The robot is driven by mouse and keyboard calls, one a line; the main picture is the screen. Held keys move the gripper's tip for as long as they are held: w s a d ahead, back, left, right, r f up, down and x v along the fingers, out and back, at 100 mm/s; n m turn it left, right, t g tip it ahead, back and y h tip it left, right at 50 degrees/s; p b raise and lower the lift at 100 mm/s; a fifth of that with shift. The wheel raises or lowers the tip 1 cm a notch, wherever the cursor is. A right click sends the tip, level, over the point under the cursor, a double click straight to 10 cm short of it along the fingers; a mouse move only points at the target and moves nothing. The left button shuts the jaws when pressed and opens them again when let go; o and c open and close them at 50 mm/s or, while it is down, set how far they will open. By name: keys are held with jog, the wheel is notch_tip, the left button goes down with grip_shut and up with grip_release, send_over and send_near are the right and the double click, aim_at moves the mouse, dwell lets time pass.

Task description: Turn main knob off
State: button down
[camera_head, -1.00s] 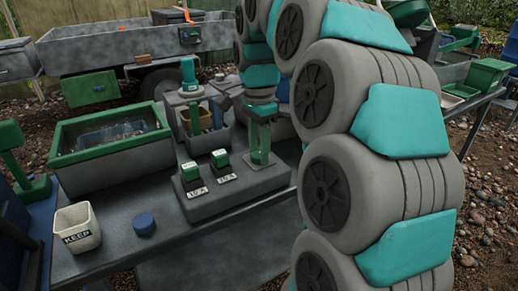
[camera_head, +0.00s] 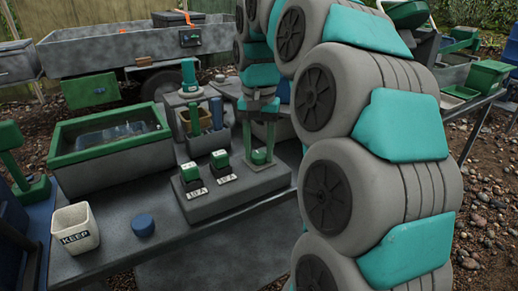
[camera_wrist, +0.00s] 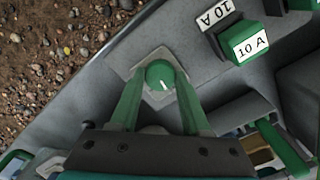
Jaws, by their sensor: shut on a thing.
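In the wrist view the mark points toward the lower right. My gripper (camera_wrist: 158,85) has its two green fingers around the knob, one on each side, and is shut on it. In the head view my gripper (camera_head: 259,158) points down at the right end of the panel. The knob is mostly hidden there between the fingertips.
Two green switches stand left of the gripper, the 10 A one (camera_head: 191,176) and another (camera_head: 220,160). A green-rimmed tub (camera_head: 110,160), a KEEP bin (camera_head: 76,229) and a blue disc (camera_head: 144,224) are further left. Bare bench lies in front.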

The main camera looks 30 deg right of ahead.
jog(key=shift+n, duration=0.9)
jog(key=shift+c, duration=1.9)
grip_release()
